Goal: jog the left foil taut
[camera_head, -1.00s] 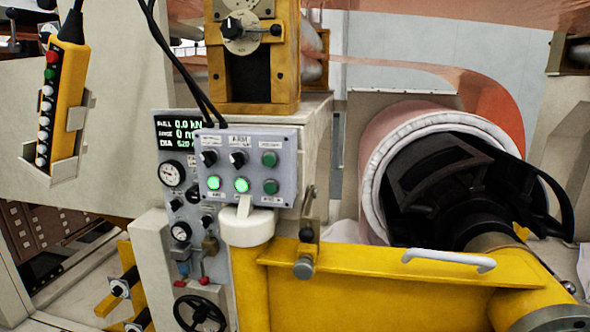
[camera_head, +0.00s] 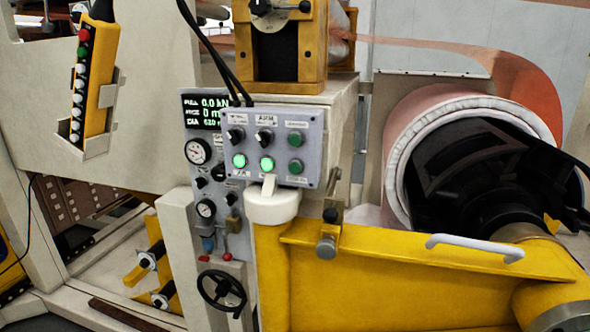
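The copper foil (camera_head: 430,45) runs from the roller beside the yellow block at top centre. It curves right and down to the coil (camera_head: 400,125), where it hangs in a loose arc. A grey control box (camera_head: 272,148) stands at centre, with two lit green buttons and several knobs and dark green buttons. A dark display (camera_head: 208,110) behind it reads about 0.0 kN. A yellow pendant (camera_head: 94,85) with a red button and several pale ones sits in a holder at the upper left. My gripper is not in view.
A yellow arm (camera_head: 430,275) with a white handle (camera_head: 474,248) crosses the lower right, in front of the coil. A black handwheel (camera_head: 221,290) and gauges (camera_head: 198,151) are on the panel left of it. Yellow brackets (camera_head: 150,265) stand at lower left.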

